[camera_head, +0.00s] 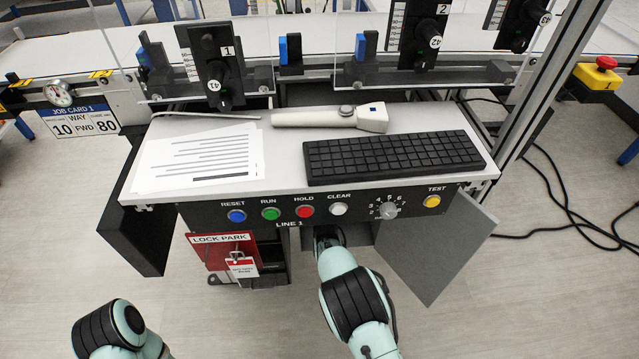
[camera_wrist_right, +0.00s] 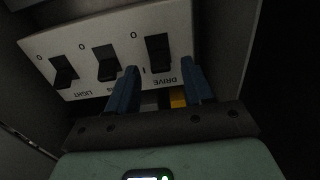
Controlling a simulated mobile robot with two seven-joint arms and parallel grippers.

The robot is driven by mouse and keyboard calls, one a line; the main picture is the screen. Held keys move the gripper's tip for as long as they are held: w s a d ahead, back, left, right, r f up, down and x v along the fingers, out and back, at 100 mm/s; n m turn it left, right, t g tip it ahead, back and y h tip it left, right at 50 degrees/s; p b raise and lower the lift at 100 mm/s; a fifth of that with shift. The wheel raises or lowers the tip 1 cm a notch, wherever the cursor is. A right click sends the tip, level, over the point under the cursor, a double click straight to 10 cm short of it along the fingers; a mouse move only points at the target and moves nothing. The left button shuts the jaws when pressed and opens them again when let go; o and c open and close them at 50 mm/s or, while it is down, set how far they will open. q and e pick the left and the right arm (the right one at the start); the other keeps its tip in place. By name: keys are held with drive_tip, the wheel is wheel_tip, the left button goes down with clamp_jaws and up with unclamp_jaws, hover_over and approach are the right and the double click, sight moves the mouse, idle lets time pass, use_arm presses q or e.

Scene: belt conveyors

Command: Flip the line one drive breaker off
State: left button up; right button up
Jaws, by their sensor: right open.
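The drive breaker (camera_wrist_right: 158,52) is a black switch at the right end of a pale breaker panel (camera_wrist_right: 110,28) in the right wrist view, with the word DRIVE upside down below it. I cannot tell its lever position for certain. My right gripper (camera_wrist_right: 160,88) is open, with its two blue fingers apart just in front of the drive breaker and nothing between them. In the head view my right arm reaches under the LINE 1 console (camera_head: 330,212), which hides the gripper. My left gripper is out of view; only part of my left arm shows at lower left.
Two other black switches (camera_wrist_right: 106,63) (camera_wrist_right: 63,72) sit beside the drive breaker. An open grey door (camera_head: 435,250) hangs right of my right arm. A keyboard (camera_head: 395,157) lies on top.

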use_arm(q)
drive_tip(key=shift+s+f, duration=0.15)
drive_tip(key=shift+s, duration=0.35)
use_arm(e)
drive_tip(key=shift+w, duration=0.65)
clamp_jaws()
drive_tip(key=shift+f, duration=0.15)
drive_tip(key=shift+f+t, duration=0.4)
drive_tip(key=shift+t, duration=0.6)
drive_tip(key=shift+f+t, duration=0.35)
drive_tip(key=shift+t, duration=0.65)
drive_tip(key=shift+f+t, duration=0.4)
drive_tip(key=shift+t, duration=0.6)
drive_tip(key=shift+w+f+t, duration=0.1)
drive_tip(key=shift+f+t, duration=0.05)
drive_tip(key=shift+t, duration=0.45)
